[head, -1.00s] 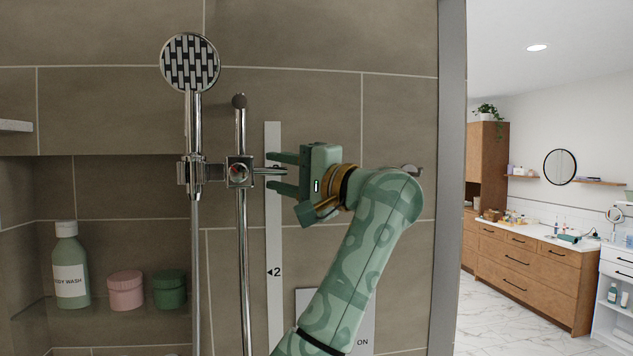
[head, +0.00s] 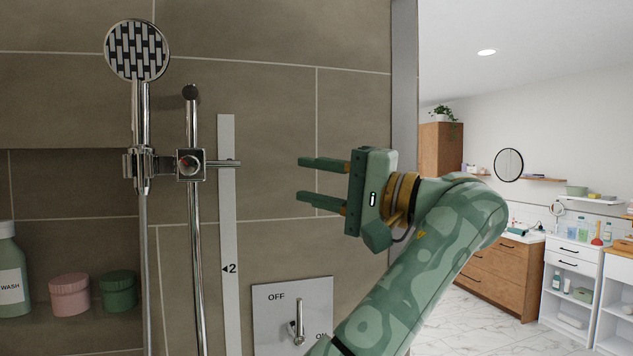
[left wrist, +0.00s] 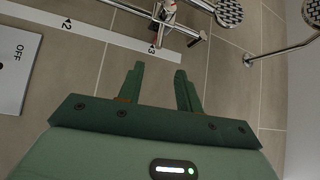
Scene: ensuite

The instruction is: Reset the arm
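My left gripper (head: 322,180) is in the middle of the head view, its fingers pointing left. The fingers are apart with nothing between them. It is clear of the shower slider clamp (head: 190,165) and its short lever, which lie to its left. In the left wrist view the open fingers (left wrist: 160,82) point toward the marked strip (left wrist: 120,37) and the slider. My left arm comes up from the bottom of the head view. My right gripper is not in view.
The shower head (head: 137,50) hangs on a chrome rail (head: 196,250) beside a marked strip (head: 228,240). An OFF/ON valve panel (head: 270,315) is below the gripper. The room at right has cabinets (head: 500,275).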

